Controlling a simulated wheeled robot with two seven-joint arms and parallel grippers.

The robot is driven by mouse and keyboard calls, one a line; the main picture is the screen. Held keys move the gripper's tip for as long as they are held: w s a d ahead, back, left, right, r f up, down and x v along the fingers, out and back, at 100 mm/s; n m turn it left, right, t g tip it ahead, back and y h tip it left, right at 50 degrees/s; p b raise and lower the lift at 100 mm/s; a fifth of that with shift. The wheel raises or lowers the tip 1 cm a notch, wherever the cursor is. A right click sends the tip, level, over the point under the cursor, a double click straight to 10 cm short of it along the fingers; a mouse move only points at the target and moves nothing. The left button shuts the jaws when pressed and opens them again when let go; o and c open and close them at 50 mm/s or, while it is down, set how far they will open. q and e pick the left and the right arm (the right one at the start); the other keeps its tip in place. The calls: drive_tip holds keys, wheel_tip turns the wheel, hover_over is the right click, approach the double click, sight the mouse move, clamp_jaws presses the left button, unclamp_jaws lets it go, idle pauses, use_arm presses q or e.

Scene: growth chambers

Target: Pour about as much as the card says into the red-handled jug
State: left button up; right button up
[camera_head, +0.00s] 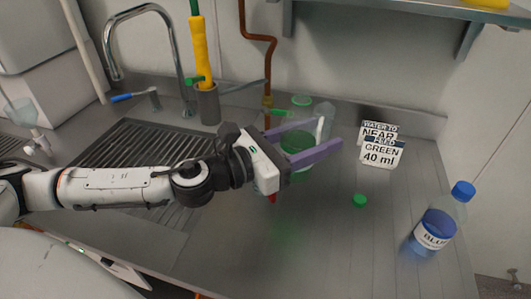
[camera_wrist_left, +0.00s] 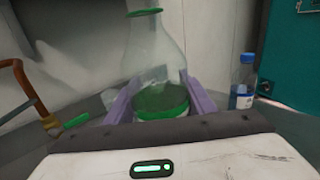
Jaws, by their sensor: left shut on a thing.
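My left gripper (camera_head: 316,140) is shut on a clear bottle with green liquid (camera_head: 297,145). In the left wrist view the bottle (camera_wrist_left: 155,60) stands about upright between the purple fingers, with a green ring at its top. A small red piece (camera_head: 272,198) shows just below the gripper; it may be the jug's red handle, but the rest is hidden. A card (camera_head: 381,153) reads "FEED GREEN 40 ml". Another card behind it (camera_head: 379,128) reads "WATER TO NEAR", its rest covered. A green cap (camera_head: 360,201) lies on the counter. My right gripper is out of view.
A bottle labelled blue (camera_head: 436,222) with a blue cap stands at the right. A clear vessel (camera_head: 325,122) stands behind the fingers. At the back are a tap (camera_head: 150,12) and a grey pot (camera_head: 208,104) with a yellow-handled tool. The front right counter is mostly clear, with a faint green patch.

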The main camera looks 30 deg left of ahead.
use_arm(q)
drive_tip(key=n+t+b, duration=0.1)
drive_tip(key=n, duration=0.4)
drive_tip(key=d+n+t+y+b, duration=0.1)
drive_tip(key=n+b, duration=0.1)
drive_tip(key=n, duration=0.3)
drive_tip(key=n+t+b, duration=0.1)
drive_tip(key=n+t, duration=0.1)
drive_tip(key=n, duration=0.4)
drive_tip(key=shift+s+d+y, duration=0.15)
drive_tip(key=shift+s+y, duration=0.05)
drive_tip(key=shift+y, duration=0.2)
drive_tip(key=shift+r+n+y, duration=0.15)
drive_tip(key=shift+n+y, duration=0.35)
drive_tip(key=shift+n, duration=0.6)
drive_tip(key=shift+f+b, duration=0.4)
drive_tip(key=shift+b, duration=0.2)
drive_tip(key=shift+f+n+b, duration=0.5)
drive_tip(key=shift+f+b, duration=0.05)
drive_tip(key=shift+f, duration=0.05)
drive_tip(key=shift+f+t, duration=0.2)
drive_tip(key=shift+t, duration=0.1)
